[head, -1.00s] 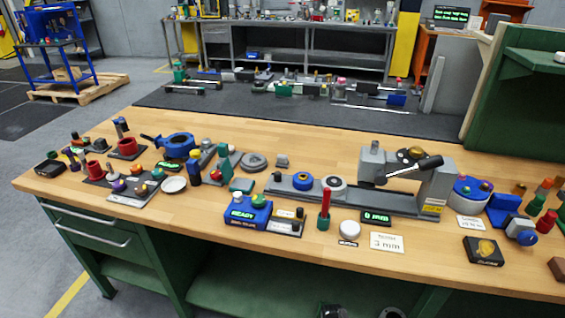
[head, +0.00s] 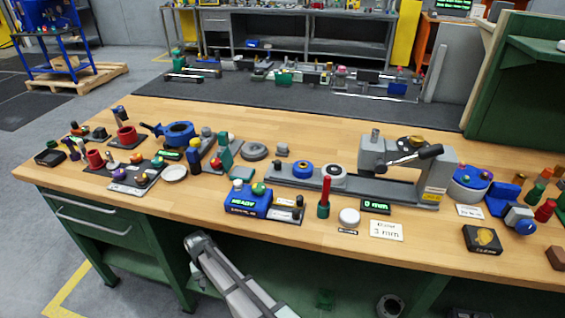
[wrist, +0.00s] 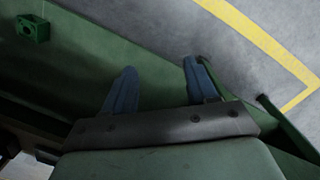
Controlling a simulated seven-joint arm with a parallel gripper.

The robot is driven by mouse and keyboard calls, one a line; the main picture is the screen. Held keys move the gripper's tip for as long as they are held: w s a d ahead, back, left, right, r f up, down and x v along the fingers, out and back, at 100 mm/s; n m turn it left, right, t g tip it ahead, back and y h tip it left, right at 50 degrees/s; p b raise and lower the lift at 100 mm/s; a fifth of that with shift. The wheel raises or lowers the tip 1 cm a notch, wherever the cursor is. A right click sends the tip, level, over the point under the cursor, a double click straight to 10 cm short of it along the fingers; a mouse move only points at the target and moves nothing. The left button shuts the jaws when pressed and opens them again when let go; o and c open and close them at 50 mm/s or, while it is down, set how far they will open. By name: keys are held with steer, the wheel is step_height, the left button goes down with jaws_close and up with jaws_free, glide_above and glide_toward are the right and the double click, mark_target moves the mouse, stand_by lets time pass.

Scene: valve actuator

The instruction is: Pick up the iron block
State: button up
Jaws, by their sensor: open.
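My gripper (wrist: 158,70) shows in the wrist view with two blue fingers spread apart and nothing between them. Behind it lie a green bench surface and the grey floor, and no block is near the fingers. In the head view my arm shows at the bottom, in front of the bench; I cannot make out the fingers there. I cannot tell for sure which piece is the iron block. A small grey piece (head: 282,150) stands behind the long grey press base, and a dark brown block (head: 556,258) lies at the right edge of the wooden bench (head: 120,215).
The grey press (head: 400,165) with a black lever stands right of centre. The blue READY box (head: 248,200), an upright red-handled tool (head: 325,195) and a white 3 mm card (head: 387,230) sit near the front edge. A green bracket (wrist: 33,28) shows in the wrist view.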

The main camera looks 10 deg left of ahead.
steer(key=s+a+r+n+y, duration=0.1)
steer(key=s+a+r, duration=0.4)
steer(key=a, duration=0.3)
steer(key=s+a+r+t, duration=0.1)
steer(key=s+a+r, duration=0.4)
steer(key=a, duration=0.4)
steer(key=s+a+r+n+y, duration=0.1)
steer(key=s+a+r, duration=0.3)
steer(key=a+r, duration=0.3)
steer(key=w+a+r+m+t, duration=0.1)
steer(key=w+r+m, duration=0.2)
steer(key=w+r, duration=0.55)
steer(key=w+a+r+m+t, duration=0.1)
steer(key=w+r+m, duration=0.2)
steer(key=w+r, duration=0.55)
step_height(320, 180, up, 14)
steer(key=m+g+h, duration=0.1)
steer(key=m+g, duration=0.1)
steer(key=m, duration=2)
glide_above(283, 144)
steer(key=f, duration=0.7)
steer(key=shift+s+d+f, duration=0.1)
steer(key=shift+s+f, duration=0.15)
steer(key=shift+s, duration=0.05)
steer(key=shift+w+a+f, duration=0.1)
steer(key=shift+w+f, duration=0.1)
steer(key=shift+f, duration=1.3)
steer(key=shift+w+a+f, duration=0.1)
steer(key=shift+w+f, duration=0.05)
steer(key=shift+f, duration=1.3)
